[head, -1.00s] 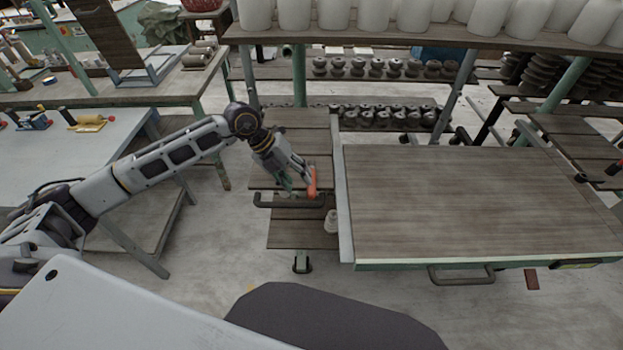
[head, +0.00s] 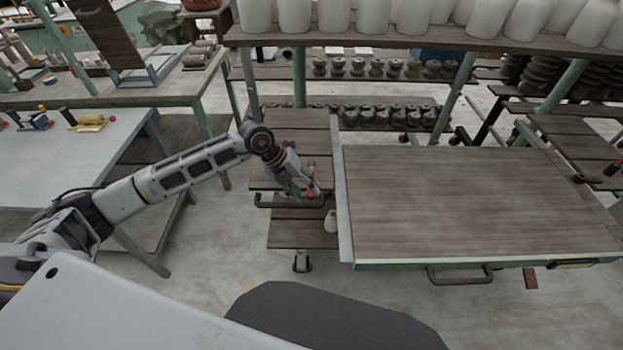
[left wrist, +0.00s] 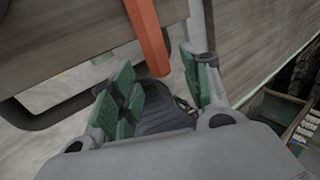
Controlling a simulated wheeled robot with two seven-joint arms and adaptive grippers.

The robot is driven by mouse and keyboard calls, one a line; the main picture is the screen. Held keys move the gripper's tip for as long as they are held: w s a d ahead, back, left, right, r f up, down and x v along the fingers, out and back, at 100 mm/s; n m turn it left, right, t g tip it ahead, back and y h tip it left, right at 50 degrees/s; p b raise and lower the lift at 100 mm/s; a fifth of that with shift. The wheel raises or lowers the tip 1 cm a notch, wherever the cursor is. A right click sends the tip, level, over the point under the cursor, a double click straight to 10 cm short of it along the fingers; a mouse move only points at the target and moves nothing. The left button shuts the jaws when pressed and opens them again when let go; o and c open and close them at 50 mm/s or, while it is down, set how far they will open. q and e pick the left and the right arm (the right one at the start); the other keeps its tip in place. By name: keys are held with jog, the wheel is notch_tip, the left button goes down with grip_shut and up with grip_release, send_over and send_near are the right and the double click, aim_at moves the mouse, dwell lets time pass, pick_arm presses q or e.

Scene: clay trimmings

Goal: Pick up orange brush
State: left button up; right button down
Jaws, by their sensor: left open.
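The orange brush shows in the left wrist view as a long orange bar (left wrist: 149,38) that comes down from the top edge and ends between the green finger pads. In the head view only a small orange bit (head: 311,195) shows at the fingertips; the rest is hidden by my gripper. My left gripper (head: 312,192) is over the near edge of the slatted cart shelf. In the left wrist view my left gripper (left wrist: 165,88) is open, with a finger on each side of the bar; I cannot tell whether either touches it. My right gripper is not in view.
A dark handle bar (head: 290,203) runs along the cart's near edge, just below the gripper. A wooden-topped table (head: 470,205) stands close on the right. Open floor lies in front.

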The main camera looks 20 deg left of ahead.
pick_arm(q)
jog(key=shift+x, duration=0.8)
jog(key=shift+f, duration=0.15)
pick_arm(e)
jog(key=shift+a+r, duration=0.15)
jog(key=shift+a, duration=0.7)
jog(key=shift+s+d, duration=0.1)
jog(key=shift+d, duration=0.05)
pick_arm(q)
jog(key=shift+c, duration=0.4)
jog(key=c, duration=0.7)
jog(key=shift+c, duration=1.2)
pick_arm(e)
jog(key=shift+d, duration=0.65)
